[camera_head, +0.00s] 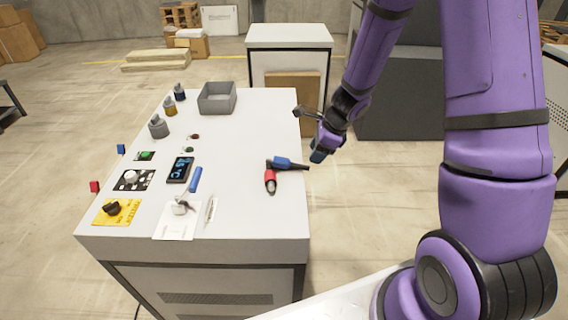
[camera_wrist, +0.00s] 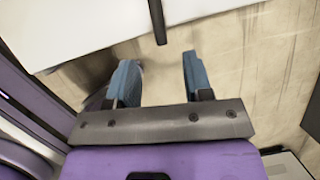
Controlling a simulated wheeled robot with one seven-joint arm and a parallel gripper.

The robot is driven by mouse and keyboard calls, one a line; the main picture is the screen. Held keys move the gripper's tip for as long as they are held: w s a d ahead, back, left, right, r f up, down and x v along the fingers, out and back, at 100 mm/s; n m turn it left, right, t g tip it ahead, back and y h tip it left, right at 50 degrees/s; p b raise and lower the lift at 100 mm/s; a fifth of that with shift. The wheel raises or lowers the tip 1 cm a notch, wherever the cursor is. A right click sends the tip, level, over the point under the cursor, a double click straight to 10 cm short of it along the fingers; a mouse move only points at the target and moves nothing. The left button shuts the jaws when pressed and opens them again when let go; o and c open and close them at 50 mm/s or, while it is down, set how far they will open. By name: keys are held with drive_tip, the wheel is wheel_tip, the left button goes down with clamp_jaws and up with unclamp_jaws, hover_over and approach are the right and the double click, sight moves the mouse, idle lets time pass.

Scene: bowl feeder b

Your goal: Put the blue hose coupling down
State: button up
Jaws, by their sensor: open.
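A blue hose coupling (camera_head: 284,162) with a black end lies on the white table (camera_head: 245,215) near its right edge. The black end points right and reaches the edge. My gripper (camera_head: 317,157) is just off the right edge of the table, close to that black end and apart from it. In the wrist view my gripper (camera_wrist: 158,67) is open, with bare floor between its two blue fingers. A dark bar at the top of that view may be the black end; I cannot tell for sure.
A red coupling (camera_head: 270,181) lies close below the blue one. A grey bin (camera_head: 217,98) stands at the back, and a black display (camera_head: 180,169) and blue cylinder (camera_head: 195,180) lie left. The table between bin and couplings is clear. A white-topped cabinet (camera_head: 289,37) stands behind.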

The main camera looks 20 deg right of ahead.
sight(306, 166)
drive_tip(key=shift+x, duration=3)
clamp_jaws()
